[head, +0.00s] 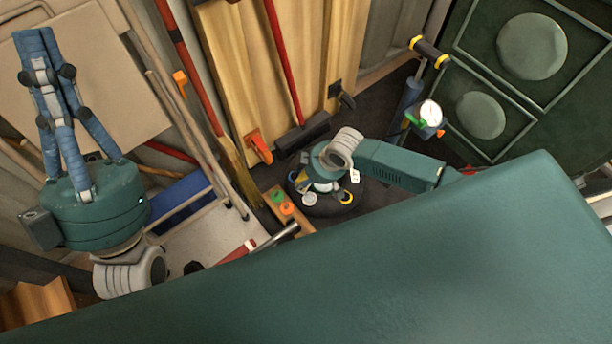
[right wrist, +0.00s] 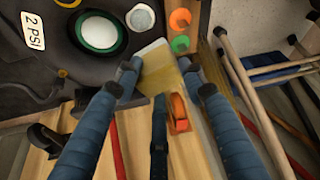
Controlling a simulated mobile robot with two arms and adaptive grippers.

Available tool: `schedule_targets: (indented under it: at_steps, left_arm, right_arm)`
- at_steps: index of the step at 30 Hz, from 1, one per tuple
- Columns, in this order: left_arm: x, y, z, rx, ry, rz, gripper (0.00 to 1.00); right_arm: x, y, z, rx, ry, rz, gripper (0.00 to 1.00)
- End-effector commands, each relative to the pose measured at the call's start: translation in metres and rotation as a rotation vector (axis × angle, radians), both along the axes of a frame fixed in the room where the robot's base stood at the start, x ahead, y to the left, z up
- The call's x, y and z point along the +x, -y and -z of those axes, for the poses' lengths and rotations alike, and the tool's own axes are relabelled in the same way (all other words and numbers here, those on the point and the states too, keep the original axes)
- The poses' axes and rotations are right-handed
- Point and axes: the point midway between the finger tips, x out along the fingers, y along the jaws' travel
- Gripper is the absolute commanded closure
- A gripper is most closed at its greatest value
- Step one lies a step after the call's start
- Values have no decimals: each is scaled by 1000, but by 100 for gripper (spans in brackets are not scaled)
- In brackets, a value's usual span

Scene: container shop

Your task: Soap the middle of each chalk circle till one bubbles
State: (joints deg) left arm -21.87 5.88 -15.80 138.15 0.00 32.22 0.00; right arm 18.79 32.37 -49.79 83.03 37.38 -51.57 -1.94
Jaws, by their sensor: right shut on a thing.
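My right gripper (right wrist: 158,75) is low over a dark, round, rubber-like thing (right wrist: 70,80) on the floor. It is shut on a pale, yellowish flat-faced piece (right wrist: 158,62), perhaps a sponge or brush. In the head view, my right wrist hides most of this spot. A "2 PSI" tag (right wrist: 33,33) lies there too.
A wooden strip (head: 298,222) with orange and green discs lies beside the dark thing. A pump with a gauge (head: 431,112) stands right of it. Long-handled brooms (head: 300,132) and poles lean on the wall behind. A dark green cabinet (head: 480,115) is at right.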

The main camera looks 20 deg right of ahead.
Motion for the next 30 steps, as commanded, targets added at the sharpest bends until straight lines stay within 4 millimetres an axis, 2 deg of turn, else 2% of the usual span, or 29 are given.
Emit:
schedule_targets:
  at_steps: [11, 30]
  left_arm:
    - [25, 5, 13, 38, -125, -7, 100]
    - [26, 5, 14, 41, -131, -8, 100]
  right_arm:
    - [0, 0, -7, 0, 0, 1, 81]
    - [0, 0, -7, 0, 0, 1, 81]
